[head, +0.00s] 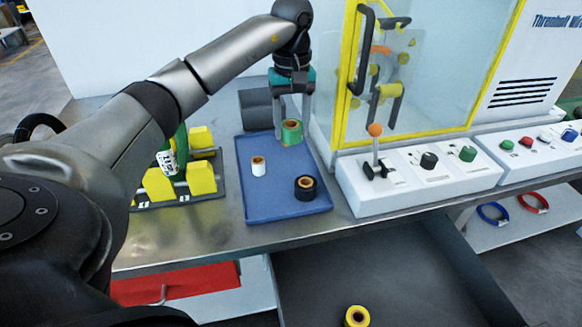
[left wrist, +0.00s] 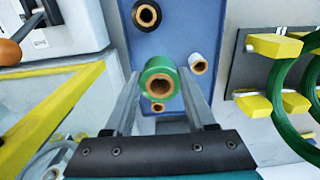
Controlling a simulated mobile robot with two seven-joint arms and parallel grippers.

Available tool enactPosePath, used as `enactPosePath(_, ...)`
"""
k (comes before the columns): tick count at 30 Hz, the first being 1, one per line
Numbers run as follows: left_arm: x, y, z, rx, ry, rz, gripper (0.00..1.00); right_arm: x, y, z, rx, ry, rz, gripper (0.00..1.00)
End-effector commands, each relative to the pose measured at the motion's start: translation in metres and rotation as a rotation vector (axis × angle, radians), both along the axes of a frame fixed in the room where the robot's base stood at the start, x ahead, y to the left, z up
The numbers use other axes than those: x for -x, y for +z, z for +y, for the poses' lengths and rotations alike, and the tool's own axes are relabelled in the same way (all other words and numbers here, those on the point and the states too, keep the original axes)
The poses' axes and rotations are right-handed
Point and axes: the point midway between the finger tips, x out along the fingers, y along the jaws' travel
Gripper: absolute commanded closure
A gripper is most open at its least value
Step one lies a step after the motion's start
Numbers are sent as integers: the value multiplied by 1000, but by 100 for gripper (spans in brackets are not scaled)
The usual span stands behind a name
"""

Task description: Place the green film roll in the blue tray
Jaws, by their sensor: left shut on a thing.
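The green film roll (head: 291,133) is between the fingers of my left gripper (head: 291,126), which is shut on it. The roll is upright over the far right part of the blue tray (head: 246,195); I cannot tell whether its bottom touches the tray. In the left wrist view the green roll (left wrist: 160,72) sits between the fingertips (left wrist: 158,78), with the blue tray (left wrist: 176,38) beyond it. A white roll (head: 258,166) and a black roll (head: 305,188) stand in the tray. My right gripper is not in view.
A yellow-framed clear guard (head: 345,90) and a control box with a lever (head: 375,150) stand right of the tray. A rack with yellow blocks (head: 201,178) and green coil is at left. A grey bin (head: 256,108) is behind. A yellow roll (head: 357,316) lies low in front.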

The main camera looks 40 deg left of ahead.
Motion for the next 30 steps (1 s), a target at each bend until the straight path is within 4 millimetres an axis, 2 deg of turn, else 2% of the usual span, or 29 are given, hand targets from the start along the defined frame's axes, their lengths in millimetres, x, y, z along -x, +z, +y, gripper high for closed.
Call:
enactPosePath(1, 0, -12, -1, 1, -1, 2, 98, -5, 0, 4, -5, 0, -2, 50)
enactPosePath(3, 1, -25, 0, 0, -1, 3, 98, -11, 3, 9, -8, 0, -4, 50)
enactPosePath(9, 0, -56, -1, 1, -2, 1, 98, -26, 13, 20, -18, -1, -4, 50)
enactPosePath(17, 0, -71, 0, 1, -2, -1, 98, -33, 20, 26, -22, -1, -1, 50)
enactPosePath(25, 0, -100, -1, 1, -2, 1, 98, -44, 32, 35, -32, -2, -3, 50)
enactPosePath(30, 0, -105, 0, 0, -2, -1, 98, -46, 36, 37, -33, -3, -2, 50)
